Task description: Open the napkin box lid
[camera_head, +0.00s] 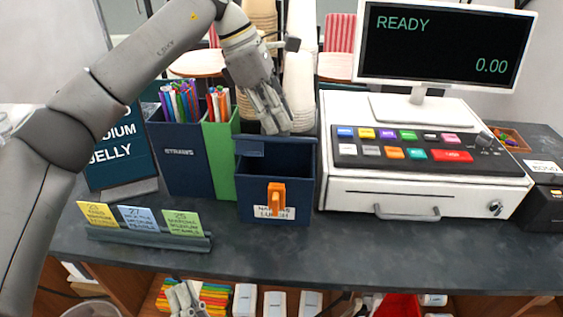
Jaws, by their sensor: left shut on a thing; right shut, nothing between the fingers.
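The dark blue napkin box (299,190) stands on the counter, with a "NAPKINS" label and an orange handle (277,199) on its front. A dark blue panel, seemingly its lid (249,147), shows at the top left of the box. The top of the box looks dark and at least partly open. My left gripper (274,127) reaches down to the back of the box top, its fingers shut at the lid. The exact contact is hard to see. My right gripper (185,298) is shut and empty, low in front of the counter.
A green box (220,165) and a blue straw box (181,160) stand close on the left. The cash register (425,195) is close on the right. A card holder (150,236) sits front left. Cup stacks (299,85) stand behind. The front counter strip is clear.

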